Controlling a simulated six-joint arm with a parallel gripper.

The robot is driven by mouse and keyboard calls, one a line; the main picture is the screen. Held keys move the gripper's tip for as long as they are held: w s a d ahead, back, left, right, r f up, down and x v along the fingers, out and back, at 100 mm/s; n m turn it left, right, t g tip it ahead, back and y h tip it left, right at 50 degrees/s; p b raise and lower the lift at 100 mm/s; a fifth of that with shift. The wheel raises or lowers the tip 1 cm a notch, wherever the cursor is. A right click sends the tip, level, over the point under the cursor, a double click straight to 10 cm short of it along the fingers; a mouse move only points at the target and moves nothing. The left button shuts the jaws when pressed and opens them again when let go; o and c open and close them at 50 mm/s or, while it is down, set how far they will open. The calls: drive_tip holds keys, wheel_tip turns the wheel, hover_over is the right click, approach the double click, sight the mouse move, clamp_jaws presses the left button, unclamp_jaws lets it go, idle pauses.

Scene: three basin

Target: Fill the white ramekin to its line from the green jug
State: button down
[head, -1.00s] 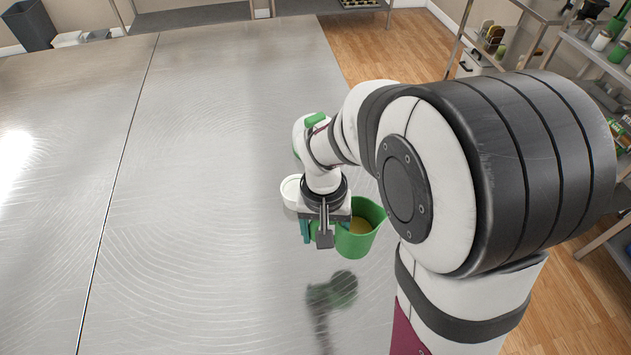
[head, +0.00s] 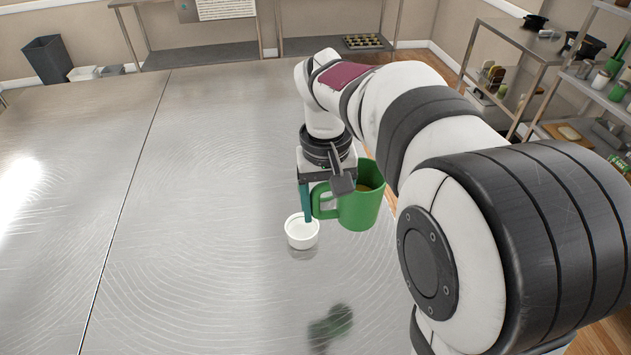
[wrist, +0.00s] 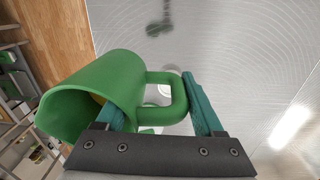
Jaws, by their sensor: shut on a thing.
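The green jug (head: 362,208) is held in the air, roughly upright, with amber contents showing inside its mouth. My gripper (head: 314,206) is shut on the jug's handle, with its teal fingers at the handle's left side. In the wrist view the green jug (wrist: 95,98) lies to the left and its handle reaches between the fingers of my gripper (wrist: 157,112). The white ramekin (head: 302,232) stands on the table, below and left of the jug. Its visible inside looks white; I cannot make out a line. A small part of the ramekin (wrist: 165,90) shows through the handle in the wrist view.
The shiny metal table (head: 190,200) is clear to the left and in front. Its right edge runs close beside the jug. A shelf rack (head: 590,75) with pots and jars stands off the table at the right. A dark bin (head: 47,60) is at the back left.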

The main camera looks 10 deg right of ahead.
drive_tip(key=w+a+f+m, duration=0.1)
drive_tip(key=w+a+f, duration=0.5)
drive_tip(key=w+a, duration=0.45)
drive_tip(key=shift+m, duration=0.9)
drive_tip(key=w+a+f, duration=0.2)
drive_tip(key=a+f, duration=0.1)
drive_tip(key=f, duration=0.2)
drive_tip(key=w+a+f, duration=0.1)
drive_tip(key=a+f, duration=0.3)
drive_tip(key=f, duration=0.1)
drive_tip(key=w+a+f, duration=0.2)
drive_tip(key=a+f, duration=0.1)
drive_tip(key=f, duration=0.2)
drive_tip(key=shift+w+a+f, duration=0.2)
drive_tip(key=shift+w, duration=0.15)
drive_tip(key=shift+d+r+y, duration=0.25)
drive_tip(key=shift+r+y, duration=0.3)
drive_tip(key=shift+y, duration=0.15)
drive_tip(key=shift+s, duration=0.1)
